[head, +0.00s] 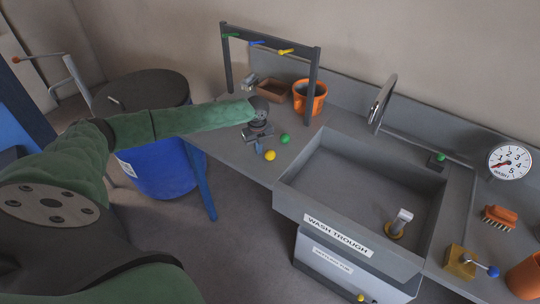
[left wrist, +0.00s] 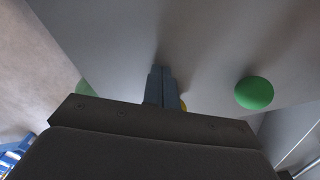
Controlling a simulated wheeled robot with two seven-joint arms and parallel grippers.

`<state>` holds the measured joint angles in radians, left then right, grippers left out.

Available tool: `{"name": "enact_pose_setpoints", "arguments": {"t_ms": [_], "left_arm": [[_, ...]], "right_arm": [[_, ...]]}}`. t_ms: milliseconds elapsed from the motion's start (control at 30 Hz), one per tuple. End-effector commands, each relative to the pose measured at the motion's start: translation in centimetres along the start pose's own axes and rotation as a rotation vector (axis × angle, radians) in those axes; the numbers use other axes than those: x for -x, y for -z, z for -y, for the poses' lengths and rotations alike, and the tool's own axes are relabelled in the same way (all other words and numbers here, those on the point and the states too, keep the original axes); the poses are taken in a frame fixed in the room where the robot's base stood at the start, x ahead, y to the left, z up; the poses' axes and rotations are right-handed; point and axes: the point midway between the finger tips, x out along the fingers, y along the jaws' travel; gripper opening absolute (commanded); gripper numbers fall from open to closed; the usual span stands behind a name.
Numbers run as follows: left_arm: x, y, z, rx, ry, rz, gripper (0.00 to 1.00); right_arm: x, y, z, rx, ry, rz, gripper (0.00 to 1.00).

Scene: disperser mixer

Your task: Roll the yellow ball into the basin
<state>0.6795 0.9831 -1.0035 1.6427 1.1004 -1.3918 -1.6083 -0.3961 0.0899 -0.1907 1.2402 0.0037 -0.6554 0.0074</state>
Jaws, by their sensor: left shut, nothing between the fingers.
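The yellow ball (head: 270,155) rests on the grey counter left of the basin. The basin (head: 296,203) is a grey wash trough with a raised rim. My left gripper (head: 259,148) points down at the counter, just left of the yellow ball. Its fingers are shut and empty, and I cannot tell whether they touch the ball. In the left wrist view the shut fingers (left wrist: 162,88) hide most of the yellow ball (left wrist: 184,105). A green ball (head: 285,138) sits behind and right of the yellow one. My right gripper is not in view.
A black rack (head: 270,45) with coloured pegs, an orange pot (head: 309,97) and a brown tray (head: 272,91) stand behind the gripper. A tap (head: 382,104) rises behind the basin. A blue barrel (head: 165,165) stands left of the counter. The basin floor looks mostly bare.

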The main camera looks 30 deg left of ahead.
Motion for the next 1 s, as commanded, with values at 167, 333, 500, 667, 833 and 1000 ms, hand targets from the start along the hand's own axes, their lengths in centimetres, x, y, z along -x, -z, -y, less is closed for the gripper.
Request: {"name": "enact_pose_setpoints", "arguments": {"t_ms": [167,333,500,667,833,1000], "left_arm": [[-0.3,0.4,0.1,-0.001,-0.002,-0.003,0.00],[-0.4,1.4,0.5,-0.002,-0.003,-0.006,0.00],[-0.5,2.2,1.0,-0.004,-0.003,-0.007,0.00],[-0.6,2.9,1.3,-0.005,-0.004,-0.008,0.00],[-0.7,3.8,1.7,-0.005,-0.005,-0.010,0.00],[-0.8,4.7,2.1,-0.007,-0.005,-0.012,0.00]], "right_arm": [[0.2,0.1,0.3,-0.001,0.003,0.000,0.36],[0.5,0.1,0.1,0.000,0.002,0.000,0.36],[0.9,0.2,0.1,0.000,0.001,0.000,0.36],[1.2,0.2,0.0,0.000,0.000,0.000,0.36],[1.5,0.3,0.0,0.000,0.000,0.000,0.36],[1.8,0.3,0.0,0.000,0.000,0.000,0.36]]}}
